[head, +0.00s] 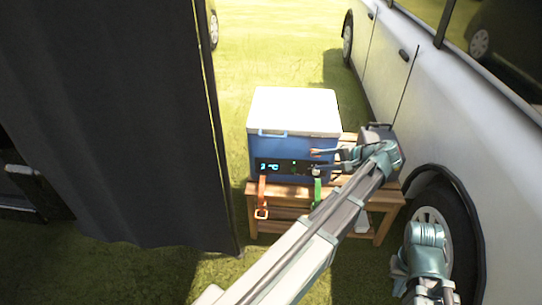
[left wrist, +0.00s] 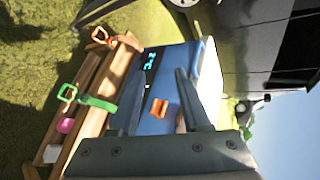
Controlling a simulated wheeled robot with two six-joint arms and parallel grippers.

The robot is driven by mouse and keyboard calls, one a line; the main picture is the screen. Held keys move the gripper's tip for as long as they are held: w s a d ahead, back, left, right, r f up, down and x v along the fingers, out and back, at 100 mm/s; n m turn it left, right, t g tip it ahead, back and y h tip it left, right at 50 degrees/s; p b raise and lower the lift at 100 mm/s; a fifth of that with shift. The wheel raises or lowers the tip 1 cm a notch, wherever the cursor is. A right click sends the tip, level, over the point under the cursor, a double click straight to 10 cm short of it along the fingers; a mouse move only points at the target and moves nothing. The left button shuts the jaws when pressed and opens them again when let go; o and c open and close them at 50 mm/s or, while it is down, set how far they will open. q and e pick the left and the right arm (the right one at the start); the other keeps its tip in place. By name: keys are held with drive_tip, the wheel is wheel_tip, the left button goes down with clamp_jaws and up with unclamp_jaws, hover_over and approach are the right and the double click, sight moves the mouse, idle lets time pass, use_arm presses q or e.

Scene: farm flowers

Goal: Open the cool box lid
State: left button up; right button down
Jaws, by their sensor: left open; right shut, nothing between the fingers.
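The blue cool box (head: 290,145) stands on a wooden slatted bench, with its white lid (head: 295,108) lying shut on top. A lit display shows on its front. My left gripper (head: 316,161) is open at the right part of the box front, below the lid edge. In the left wrist view the open fingers (left wrist: 165,85) point at the blue front (left wrist: 155,122), and a small orange latch (left wrist: 160,108) shows between them. I cannot tell whether they touch it. My right gripper (head: 425,272) is shut and empty at the lower right, away from the box.
An orange strap (head: 262,198) and a green strap (head: 317,193) hang at the bench (head: 252,205). A dark box (head: 380,134) stands right of the cool box. A white vehicle (head: 470,130) bounds the right side, a dark curtain (head: 110,120) the left. Grass lies behind.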

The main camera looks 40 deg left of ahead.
sight(274, 137)
use_arm(q)
drive_tip(key=w+a+f+n+g+y+b, duration=0.1)
drive_tip(key=w+a+y+b, duration=0.4)
drive_tip(key=a+b, duration=0.5)
drive_tip(key=shift+w+a+f+g, duration=0.15)
drive_tip(key=shift+w+f+g, duration=0.45)
drive_tip(key=shift+w+f, duration=0.35)
use_arm(e)
wheel_tip(274, 137, down, 13)
drive_tip(key=shift+r, duration=0.2)
use_arm(q)
drive_tip(key=a, duration=0.4)
drive_tip(key=s+a, duration=0.1)
drive_tip(key=a, duration=0.4)
drive_tip(key=s+a+f+b, duration=0.1)
drive_tip(key=a, duration=0.3)
drive_tip(key=shift+s+a, duration=0.1)
drive_tip(key=shift+a, duration=0.15)
use_arm(e)
drive_tip(key=shift+f, duration=0.55)
use_arm(q)
clamp_jaws()
